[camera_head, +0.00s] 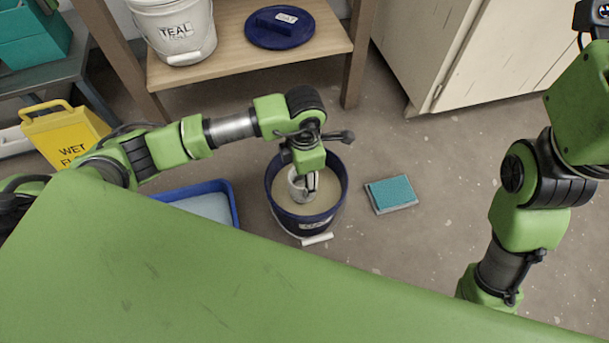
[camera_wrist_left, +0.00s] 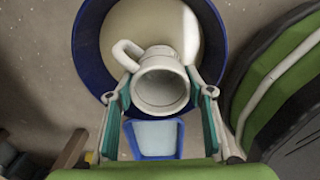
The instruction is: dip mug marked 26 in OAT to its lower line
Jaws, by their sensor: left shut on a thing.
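A pale mug (camera_wrist_left: 163,88) is held between the fingers of my left gripper (camera_wrist_left: 161,100), with its mouth facing the wrist camera and its handle to the left. In the head view the left gripper (camera_head: 308,181) is over a dark blue bucket (camera_head: 316,224) of beige glaze (camera_head: 323,200). The mug (camera_head: 299,187) shows inside the bucket's rim there. I cannot tell how deep it sits in the glaze. The bucket's label is too small to read, and no number or line on the mug is legible. My right arm is at the right; its gripper is out of view.
A blue tray (camera_head: 232,197) stands left of the bucket, and a teal-topped block (camera_head: 391,193) lies to its right. A shelf (camera_head: 232,54) behind holds a white TEAL bucket (camera_head: 175,30) and a blue lid (camera_head: 279,38). A yellow wet-floor sign (camera_head: 65,133) is at the left.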

